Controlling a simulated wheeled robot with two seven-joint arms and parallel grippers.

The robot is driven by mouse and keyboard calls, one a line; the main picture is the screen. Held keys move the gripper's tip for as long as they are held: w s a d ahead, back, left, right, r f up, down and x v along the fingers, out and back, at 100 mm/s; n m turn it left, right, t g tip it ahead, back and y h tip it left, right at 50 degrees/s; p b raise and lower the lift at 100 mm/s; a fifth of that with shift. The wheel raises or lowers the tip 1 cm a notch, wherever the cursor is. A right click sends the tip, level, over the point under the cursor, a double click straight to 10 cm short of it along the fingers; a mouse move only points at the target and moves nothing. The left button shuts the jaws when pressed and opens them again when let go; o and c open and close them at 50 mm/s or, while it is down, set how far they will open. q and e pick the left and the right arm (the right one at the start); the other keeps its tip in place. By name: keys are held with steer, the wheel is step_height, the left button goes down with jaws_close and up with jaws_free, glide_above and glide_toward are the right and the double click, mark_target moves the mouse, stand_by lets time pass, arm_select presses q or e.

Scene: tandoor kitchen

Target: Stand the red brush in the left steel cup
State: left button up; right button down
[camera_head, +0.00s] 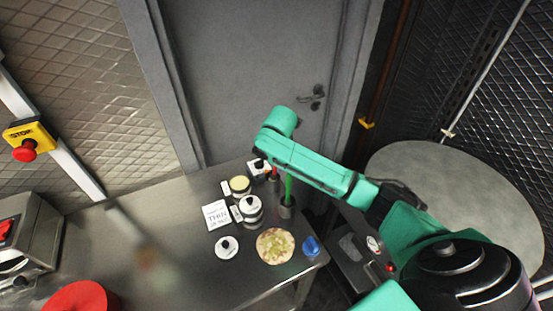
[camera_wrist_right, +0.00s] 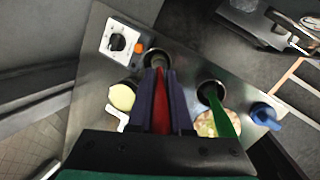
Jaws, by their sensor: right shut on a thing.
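My right gripper (camera_wrist_right: 160,74) is shut on the red brush (camera_wrist_right: 161,105), which runs between its two dark fingers in the wrist view. The left steel cup (camera_wrist_right: 157,54) lies just beyond the fingertips. The brush's far end overlaps the cup's opening there; I cannot tell whether it is inside. In the head view only a bit of the red brush (camera_head: 273,174) shows below my green arm, which hides most of the gripper. A green brush (camera_head: 288,187) stands tilted in the right steel cup (camera_head: 287,210); it also shows in the wrist view (camera_wrist_right: 222,117). My left gripper is out of view.
A white box with a dial (camera_wrist_right: 119,42) stands beside the left cup. The table's middle is clear.

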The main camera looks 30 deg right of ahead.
steer(key=shift+f, duration=0.8)
steer(key=c, duration=0.8)
jaws_free()
steer(key=shift+o, duration=0.2)
steer(key=b+v, duration=0.2)
steer(key=v, duration=1.2)
steer(key=shift+s+r, duration=0.15)
steer(key=shift+r, duration=0.1)
